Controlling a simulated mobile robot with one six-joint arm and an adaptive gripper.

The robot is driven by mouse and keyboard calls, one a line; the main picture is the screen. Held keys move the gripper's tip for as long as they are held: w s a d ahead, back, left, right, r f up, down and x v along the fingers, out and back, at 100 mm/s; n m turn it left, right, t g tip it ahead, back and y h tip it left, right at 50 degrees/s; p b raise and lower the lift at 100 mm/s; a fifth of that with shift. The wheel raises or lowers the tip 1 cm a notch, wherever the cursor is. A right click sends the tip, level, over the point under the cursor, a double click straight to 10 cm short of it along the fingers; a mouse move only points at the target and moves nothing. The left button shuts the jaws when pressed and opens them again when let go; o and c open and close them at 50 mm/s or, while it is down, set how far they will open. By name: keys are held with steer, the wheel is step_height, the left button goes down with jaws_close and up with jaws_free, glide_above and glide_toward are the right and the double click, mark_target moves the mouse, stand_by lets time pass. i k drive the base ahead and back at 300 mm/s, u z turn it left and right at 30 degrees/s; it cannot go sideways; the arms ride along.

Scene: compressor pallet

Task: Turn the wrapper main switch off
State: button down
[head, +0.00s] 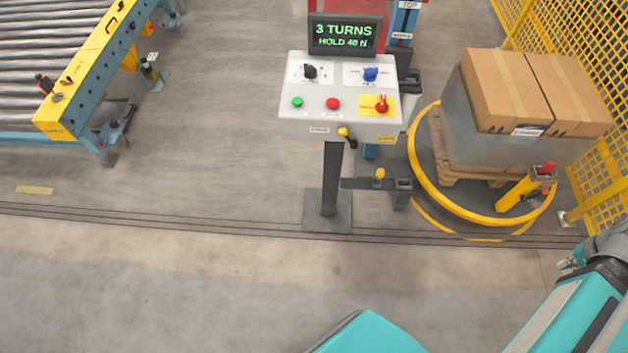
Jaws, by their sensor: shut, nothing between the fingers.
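The wrapper control panel (340,118) stands on a post left of the turntable. The main switch looks to be the red rotary handle (382,104) on a yellow plate at the panel's lower right. Its handle looks roughly upright; its markings are too small to read. A black knob (310,72), a blue knob (370,75), a green button (297,102) and a red button (333,103) share the panel. My gripper (569,264) shows small at the right edge, well away from the panel, shut and empty. Part of it is hard to make out.
A display (344,35) above the panel reads "3 TURNS HOLD 40 N". A yellow-ringed turntable (425,180) holds a pallet with boxes (520,90). A yellow mesh fence (600,50) is at right, a roller conveyor (60,50) at left. The floor before the panel is clear.

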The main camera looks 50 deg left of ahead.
mark_target(382, 107)
steer(key=k, duration=0.45)
steer(key=u, duration=1.65)
steer(key=i, duration=1)
steer(key=z, duration=0.1)
